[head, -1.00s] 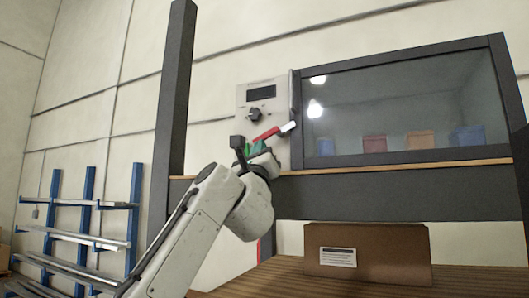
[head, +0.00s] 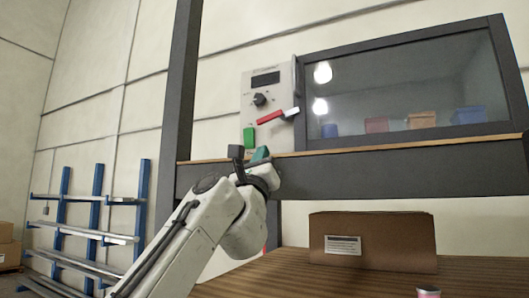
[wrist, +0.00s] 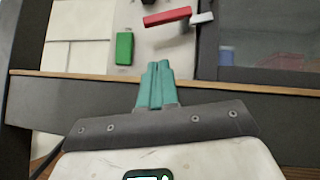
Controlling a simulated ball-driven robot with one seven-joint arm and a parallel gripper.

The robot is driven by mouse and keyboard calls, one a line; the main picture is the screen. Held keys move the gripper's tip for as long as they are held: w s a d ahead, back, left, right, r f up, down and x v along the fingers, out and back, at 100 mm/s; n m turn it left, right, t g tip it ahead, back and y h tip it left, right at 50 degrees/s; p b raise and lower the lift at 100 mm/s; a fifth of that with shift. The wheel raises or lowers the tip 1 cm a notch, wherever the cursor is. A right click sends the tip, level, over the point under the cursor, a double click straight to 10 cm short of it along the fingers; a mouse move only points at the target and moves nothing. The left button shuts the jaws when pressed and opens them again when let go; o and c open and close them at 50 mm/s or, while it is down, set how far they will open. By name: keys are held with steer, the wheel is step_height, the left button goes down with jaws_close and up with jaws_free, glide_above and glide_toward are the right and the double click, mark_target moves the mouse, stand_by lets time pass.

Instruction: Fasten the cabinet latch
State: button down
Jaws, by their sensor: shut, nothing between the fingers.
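A red bar with a pale tip, which looks like the latch (head: 271,117), sits on the right part of a light grey panel (head: 283,85). It tilts slightly up to the right, and its pale tip (head: 291,112) lies by the glazed cabinet's left frame. It also shows at the top of the wrist view (wrist: 168,17). A green block (head: 249,137) is on the panel's lower left and shows in the wrist view (wrist: 124,48). My gripper (head: 261,153) is below the latch, apart from it. Its teal fingers (wrist: 158,68) are together and empty.
The panel has a dark display (head: 265,79) and a black knob (head: 260,99). The glazed cabinet (head: 400,85) holds coloured boxes. A wood-edged dark beam (head: 400,166) runs below. A cardboard box (head: 400,236) stands on the slatted table. A dark post (head: 183,80) rises left.

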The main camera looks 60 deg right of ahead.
steer(key=v, duration=0.1)
steer(key=b+v, duration=0.1)
steer(key=v, duration=0.3)
steer(key=shift+s+a, duration=0.1)
steer(key=shift+s, duration=0.2)
